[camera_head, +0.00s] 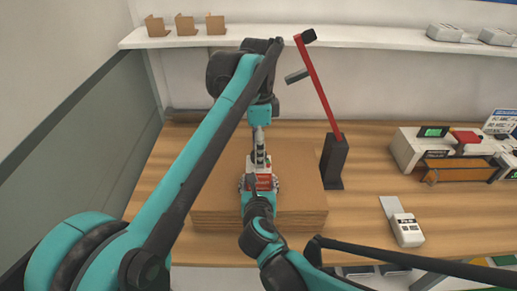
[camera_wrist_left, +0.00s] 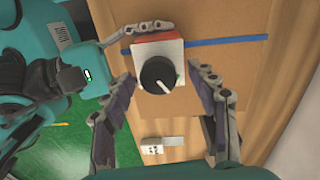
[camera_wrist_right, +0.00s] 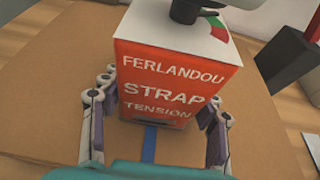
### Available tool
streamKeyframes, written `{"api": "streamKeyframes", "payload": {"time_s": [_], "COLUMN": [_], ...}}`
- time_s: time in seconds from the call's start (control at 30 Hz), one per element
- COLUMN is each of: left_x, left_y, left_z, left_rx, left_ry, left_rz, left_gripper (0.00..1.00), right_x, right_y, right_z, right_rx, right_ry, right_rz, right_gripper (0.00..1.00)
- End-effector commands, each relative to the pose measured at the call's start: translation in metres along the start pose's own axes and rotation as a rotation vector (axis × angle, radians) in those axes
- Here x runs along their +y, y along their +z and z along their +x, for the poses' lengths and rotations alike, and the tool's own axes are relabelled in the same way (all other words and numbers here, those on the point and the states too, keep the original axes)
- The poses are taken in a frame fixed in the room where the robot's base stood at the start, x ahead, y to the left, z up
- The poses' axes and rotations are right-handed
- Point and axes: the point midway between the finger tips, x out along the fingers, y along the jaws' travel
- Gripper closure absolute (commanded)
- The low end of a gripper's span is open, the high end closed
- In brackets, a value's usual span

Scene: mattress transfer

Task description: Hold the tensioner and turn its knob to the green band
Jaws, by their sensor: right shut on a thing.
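The tensioner is a red box (camera_wrist_right: 170,75) with white lettering, standing on a cardboard stack over a blue strap. Its white top (camera_wrist_left: 172,53) carries a black knob (camera_wrist_left: 157,74) with a white pointer mark, toward the lower right in the left wrist view. Part of a dial with green and red bands (camera_wrist_right: 214,24) shows beside the knob in the right wrist view. My right gripper (camera_wrist_right: 157,100) is shut on the box, one finger on each side. My left gripper (camera_wrist_left: 158,82) points down above the knob, its fingers open on either side. Contact with the knob is not visible.
The cardboard stack (camera_head: 300,197) lies on a wooden table (camera_head: 360,205). A black stand with a red lever (camera_head: 318,85) rises right of it. A white handheld device (camera_head: 406,230) and a bench machine (camera_head: 405,150) are farther right. A shelf (camera_head: 370,38) runs behind.

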Motion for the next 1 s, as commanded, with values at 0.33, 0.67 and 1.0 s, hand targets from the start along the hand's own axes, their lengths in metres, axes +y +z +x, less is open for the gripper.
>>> {"api": "streamKeyframes", "payload": {"time_s": [0.33,0.67,1.0], "left_x": [0.000,-0.001,-0.001], "left_y": [-0.001,-0.001,0.000], "left_z": [-0.013,-0.082,-0.117], "left_rx": [0.001,0.000,0.000], "left_ry": [0.002,0.002,0.001], "left_rz": [0.000,0.000,0.000], "left_gripper": [0.42,0.42,0.42], "right_x": [0.000,0.000,0.000], "right_y": [0.001,0.001,0.001], "right_z": [0.000,0.000,0.000], "right_rx": [0.000,0.000,0.000], "right_ry": [0.001,0.001,0.001], "right_rz": [0.000,0.000,0.000], "right_gripper": [1.00,1.00,1.00]}}
